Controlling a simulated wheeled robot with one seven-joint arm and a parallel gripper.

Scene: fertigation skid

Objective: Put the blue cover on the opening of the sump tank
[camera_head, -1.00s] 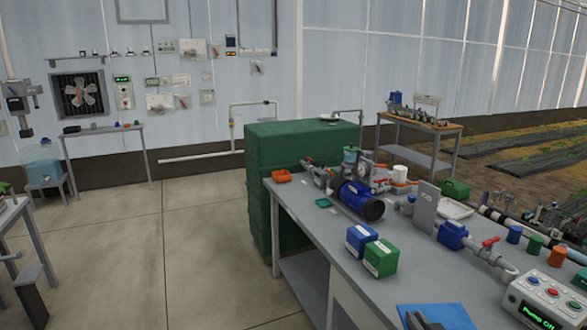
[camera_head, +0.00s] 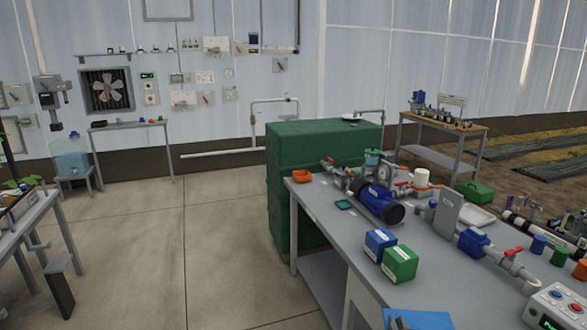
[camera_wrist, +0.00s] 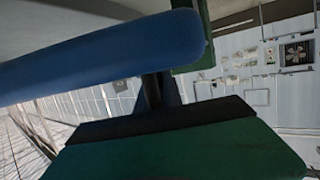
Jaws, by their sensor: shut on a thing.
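The blue cover (camera_head: 418,320) shows as a flat blue piece at the bottom edge of the head view, mostly cut off. In the wrist view the blue cover (camera_wrist: 100,55) fills the upper left as a thick rounded slab, close to the camera. My gripper (camera_wrist: 155,92), seen as dark parts against the slab, is shut on it. A large green tank (camera_head: 290,170), apparently the sump tank, stands behind the workbench, well away from the cover. Its opening cannot be made out. A green surface (camera_wrist: 185,155) fills the bottom of the wrist view; I cannot tell what it is.
The grey workbench (camera_head: 330,225) carries a blue pump (camera_head: 378,203), a blue box (camera_head: 380,242), a green box (camera_head: 399,263) and pipework. Bare floor (camera_head: 215,235) lies left of it. Another table (camera_head: 25,217) stands at far left.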

